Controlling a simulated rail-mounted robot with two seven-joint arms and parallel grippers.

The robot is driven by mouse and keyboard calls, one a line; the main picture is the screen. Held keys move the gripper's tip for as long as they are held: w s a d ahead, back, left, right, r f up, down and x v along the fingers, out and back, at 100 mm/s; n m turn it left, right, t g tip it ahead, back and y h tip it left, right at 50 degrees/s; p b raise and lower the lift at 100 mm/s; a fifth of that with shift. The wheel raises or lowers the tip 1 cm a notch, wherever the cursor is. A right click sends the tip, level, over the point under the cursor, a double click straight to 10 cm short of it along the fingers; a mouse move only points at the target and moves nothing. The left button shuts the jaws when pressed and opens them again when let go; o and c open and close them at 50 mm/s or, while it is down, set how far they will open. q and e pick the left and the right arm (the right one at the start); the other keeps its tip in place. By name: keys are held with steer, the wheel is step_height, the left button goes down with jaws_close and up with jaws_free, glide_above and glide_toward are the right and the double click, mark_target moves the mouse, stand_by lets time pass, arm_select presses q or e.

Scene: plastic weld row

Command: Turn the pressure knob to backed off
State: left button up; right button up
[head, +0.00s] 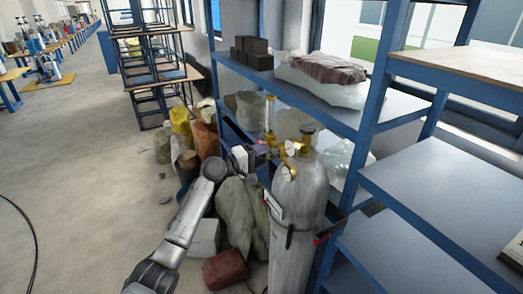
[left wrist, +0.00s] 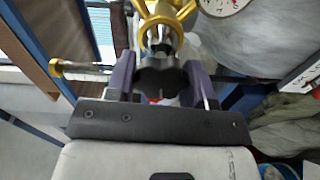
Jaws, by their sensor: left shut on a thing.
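A grey gas cylinder (head: 298,225) stands upright beside the blue shelf. A brass regulator (head: 292,150) with small round gauges sits on top of it. My left gripper (head: 260,150) reaches in from the left at the regulator's height. In the left wrist view, its purple fingers (left wrist: 160,78) are shut on the dark pressure knob (left wrist: 160,82), one finger on each side. The gold regulator body (left wrist: 165,15) is just beyond the knob, with part of a white gauge (left wrist: 226,4) at the top. The knob's markings cannot be read. My right gripper is not in view.
Blue shelving (head: 372,100) stands close behind and right of the cylinder, holding dark blocks (head: 252,52) and a wrapped bag (head: 325,78). Sacks (head: 238,215) and a red-brown bundle (head: 224,268) crowd the floor left of the cylinder. Open floor (head: 80,190) lies farther left.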

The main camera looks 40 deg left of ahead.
arm_select(q)
steer(key=n+p, duration=0.4)
steer(key=n, duration=0.1)
steer(key=shift+r, duration=0.1)
steer(key=shift+n+p, duration=0.8)
steer(key=shift+n, duration=0.3)
steer(key=shift+f+n, duration=0.2)
steer(key=shift+n, duration=0.1)
steer(key=o, duration=0.9)
